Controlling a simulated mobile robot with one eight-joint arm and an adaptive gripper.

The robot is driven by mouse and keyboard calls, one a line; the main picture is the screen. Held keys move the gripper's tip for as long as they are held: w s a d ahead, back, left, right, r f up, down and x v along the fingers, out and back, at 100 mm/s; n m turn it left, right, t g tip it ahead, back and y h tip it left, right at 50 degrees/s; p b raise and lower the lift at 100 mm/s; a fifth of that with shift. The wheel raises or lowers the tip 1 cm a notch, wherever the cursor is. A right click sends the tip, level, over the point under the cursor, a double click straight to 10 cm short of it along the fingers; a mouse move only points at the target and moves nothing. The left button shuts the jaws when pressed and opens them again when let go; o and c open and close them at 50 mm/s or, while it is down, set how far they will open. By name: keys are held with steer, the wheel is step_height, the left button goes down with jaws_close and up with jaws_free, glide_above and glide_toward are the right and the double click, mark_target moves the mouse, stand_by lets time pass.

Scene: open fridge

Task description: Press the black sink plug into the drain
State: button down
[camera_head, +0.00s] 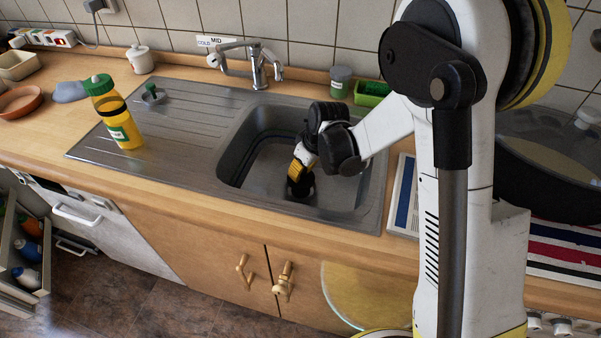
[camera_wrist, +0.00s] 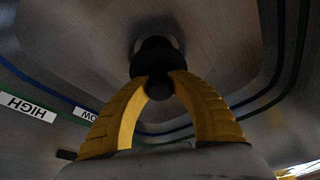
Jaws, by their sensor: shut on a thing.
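My gripper (camera_head: 296,176) is down inside the steel sink basin (camera_head: 238,160), pointing at its floor. In the wrist view its two yellow fingers (camera_wrist: 160,83) are closed on the knob of the black sink plug (camera_wrist: 156,56). The plug also shows in the head view as a dark shape (camera_head: 301,188) below the fingers. In the wrist view, part of a pale ring at the drain (camera_wrist: 156,29) shows just beyond the plug. The plug hides most of the drain, and I cannot tell whether the plug is seated in it or just above.
The basin walls surround my gripper; HIGH (camera_wrist: 28,107) and LOW (camera_wrist: 88,114) labels mark one wall. The faucet (camera_head: 258,70) stands behind the basin. A yellow bottle (camera_head: 122,132) stands on the drainboard at left. A pan (camera_head: 548,160) is at right.

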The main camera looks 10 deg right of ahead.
steer(key=shift+r+p, duration=0.65)
steer(key=shift+r, duration=0.55)
